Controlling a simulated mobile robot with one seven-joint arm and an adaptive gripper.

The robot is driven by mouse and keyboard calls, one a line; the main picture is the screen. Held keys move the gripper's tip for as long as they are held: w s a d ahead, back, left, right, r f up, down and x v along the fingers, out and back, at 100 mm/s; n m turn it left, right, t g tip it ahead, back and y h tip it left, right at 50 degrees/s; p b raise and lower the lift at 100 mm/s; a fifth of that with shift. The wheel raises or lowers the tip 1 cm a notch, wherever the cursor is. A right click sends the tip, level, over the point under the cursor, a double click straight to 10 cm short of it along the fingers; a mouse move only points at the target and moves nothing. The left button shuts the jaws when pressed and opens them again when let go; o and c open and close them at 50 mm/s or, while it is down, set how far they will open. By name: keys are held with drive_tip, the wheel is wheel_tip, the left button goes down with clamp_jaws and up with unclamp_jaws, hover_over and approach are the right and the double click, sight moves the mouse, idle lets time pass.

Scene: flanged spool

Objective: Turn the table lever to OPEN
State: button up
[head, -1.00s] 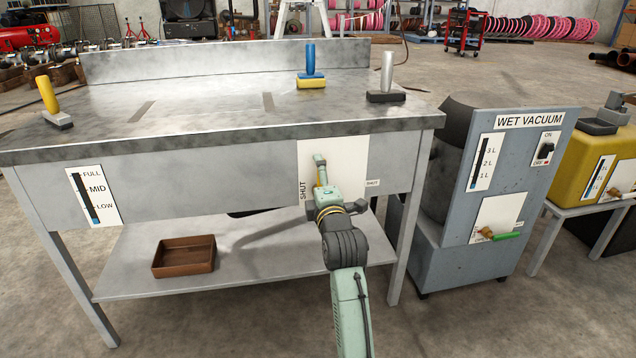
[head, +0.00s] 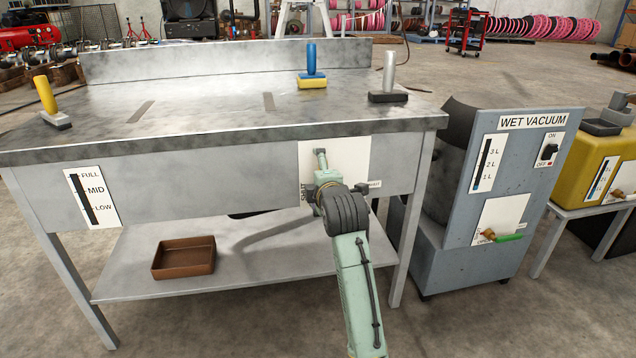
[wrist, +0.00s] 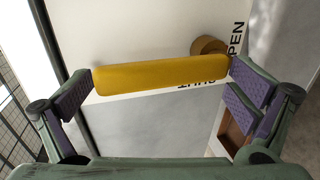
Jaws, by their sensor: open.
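The table lever shows in the wrist view as a yellow handle (wrist: 160,75) lying across the picture, with a brass pivot (wrist: 208,45) behind its right part. It is mounted on a white plate (head: 350,155) on the table's front. The wrist view shows OPEN lettering at the upper right and SHUT lettering partly hidden behind the handle. In the head view my gripper (head: 320,165) is at the plate, and my wrist hides the handle.
The metal table (head: 220,140) carries yellow, blue and grey upright handles. A brown tray (head: 184,258) sits on its lower shelf. The wet vacuum (head: 510,190) stands close on the right, with a green-handled valve (head: 508,238). The floor in front is clear.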

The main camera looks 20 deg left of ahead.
drive_tip(key=shift+s+d+r+t, duration=0.1)
drive_tip(key=shift+d+r+t, duration=0.05)
drive_tip(key=shift+r, duration=0.4)
drive_tip(key=shift+d+r+t, duration=0.15)
drive_tip(key=shift+r, duration=0.4)
drive_tip(key=f+v, duration=0.2)
drive_tip(key=v, duration=1)
drive_tip(key=shift+s+f, duration=0.4)
drive_tip(key=shift+f, duration=0.35)
drive_tip(key=shift+c, duration=0.4)
